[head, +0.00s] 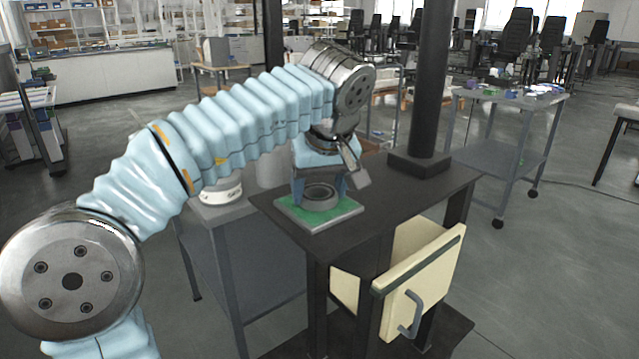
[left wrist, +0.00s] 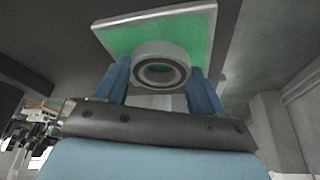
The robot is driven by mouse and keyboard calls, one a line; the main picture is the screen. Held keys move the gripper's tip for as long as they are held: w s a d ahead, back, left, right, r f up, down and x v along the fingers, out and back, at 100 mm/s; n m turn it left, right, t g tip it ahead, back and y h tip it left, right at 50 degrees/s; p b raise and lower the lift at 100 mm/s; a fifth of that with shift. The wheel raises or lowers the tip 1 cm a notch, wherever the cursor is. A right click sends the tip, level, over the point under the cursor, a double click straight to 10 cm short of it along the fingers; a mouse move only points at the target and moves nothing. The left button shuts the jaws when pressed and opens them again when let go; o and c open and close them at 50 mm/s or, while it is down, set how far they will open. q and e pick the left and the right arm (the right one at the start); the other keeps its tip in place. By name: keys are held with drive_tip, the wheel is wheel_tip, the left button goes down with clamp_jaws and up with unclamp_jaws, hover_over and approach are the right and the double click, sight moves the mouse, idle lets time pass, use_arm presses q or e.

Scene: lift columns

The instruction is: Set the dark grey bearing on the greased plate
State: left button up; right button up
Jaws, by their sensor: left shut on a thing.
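The dark grey bearing (head: 320,197) is a ring at the green greased plate (head: 345,212), low over it or resting on it; I cannot tell which. The plate has a pale rim and lies on the dark table. My left gripper (head: 318,188) comes down over the plate with its blue fingers on either side of the bearing, shut on it. In the left wrist view the bearing (left wrist: 161,68) sits between the two fingers (left wrist: 160,85), with the green plate (left wrist: 190,32) behind it. My right gripper is in neither view.
The dark table (head: 400,190) carries a black column (head: 430,90) behind the plate. A cream drawer with a handle (head: 420,285) stands open below the tabletop. A grey side table (head: 240,240) stands to the left, and a wheeled cart (head: 510,130) at the back right.

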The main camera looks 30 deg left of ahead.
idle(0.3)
use_arm(q)
drive_tip(key=o, duration=1.4)
drive_tip(key=shift+f, duration=0.1)
drive_tip(key=shift+c, duration=0.2)
drive_tip(key=shift+o, duration=0.2)
drive_tip(key=shift+r, duration=0.2)
drive_tip(key=shift+r, duration=0.8)
drive_tip(key=shift+r, duration=0.1)
wheel_tip(320, 180, up, 5)
drive_tip(key=shift+f, duration=0.1)
